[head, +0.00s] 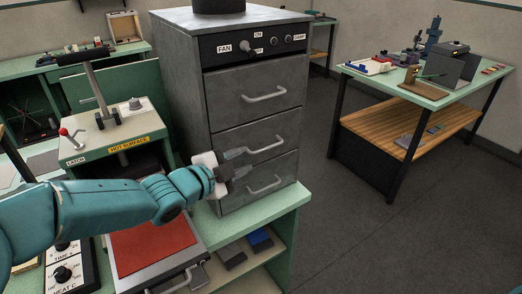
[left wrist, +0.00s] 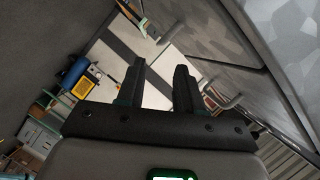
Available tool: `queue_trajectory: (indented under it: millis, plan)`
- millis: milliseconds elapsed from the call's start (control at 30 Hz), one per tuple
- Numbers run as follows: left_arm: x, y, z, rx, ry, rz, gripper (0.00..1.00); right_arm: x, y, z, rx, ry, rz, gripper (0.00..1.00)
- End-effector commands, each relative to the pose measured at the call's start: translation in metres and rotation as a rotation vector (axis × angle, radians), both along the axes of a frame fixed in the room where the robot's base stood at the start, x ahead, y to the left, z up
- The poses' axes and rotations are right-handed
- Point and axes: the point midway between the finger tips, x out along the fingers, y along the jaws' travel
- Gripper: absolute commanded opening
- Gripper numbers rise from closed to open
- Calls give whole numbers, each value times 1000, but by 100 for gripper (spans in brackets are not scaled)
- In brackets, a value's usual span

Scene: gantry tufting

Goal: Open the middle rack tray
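The middle rack tray (head: 235,138) is a grey metal drawer front in a tall grey cabinet, between an upper and a lower drawer, and it sits flush. Its pale bar handle (head: 268,147) runs across the front. My left gripper (head: 246,163) is just left of and slightly below this handle, fingers towards the cabinet. In the left wrist view its two dark fingers (left wrist: 160,82) stand apart with nothing between them. Two bar handles show beyond and to the right of the fingers; I cannot tell which drawers they belong to. My right gripper is not visible.
The upper drawer (head: 230,92) and lower drawer (head: 232,196) are shut. The cabinet stands on a green bench (head: 283,207). A hot press (head: 115,135) and a red plate (head: 150,247) lie near my left arm. Open floor (head: 350,235) lies right of the cabinet, before another table (head: 430,95).

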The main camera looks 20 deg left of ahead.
Motion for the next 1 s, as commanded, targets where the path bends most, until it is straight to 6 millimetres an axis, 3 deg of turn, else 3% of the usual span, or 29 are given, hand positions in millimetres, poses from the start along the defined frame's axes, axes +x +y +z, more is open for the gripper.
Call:
queue_trajectory:
  millis: [100,333,500,767,800,900,1000]
  plan:
    - [27,-10,-5,-1,2,-4,36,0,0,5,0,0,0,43]
    - [66,-22,-14,-1,1,-4,36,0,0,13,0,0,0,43]
    - [78,-25,-17,-1,0,-4,36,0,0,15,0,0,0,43]
    - [81,-25,-18,-1,0,-3,36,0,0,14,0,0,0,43]
    - [81,-25,-18,-1,0,-3,33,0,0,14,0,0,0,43]
    - [80,-25,-18,-1,0,-3,0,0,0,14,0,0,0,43]
    - [80,-25,-18,-1,0,-4,0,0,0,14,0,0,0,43]
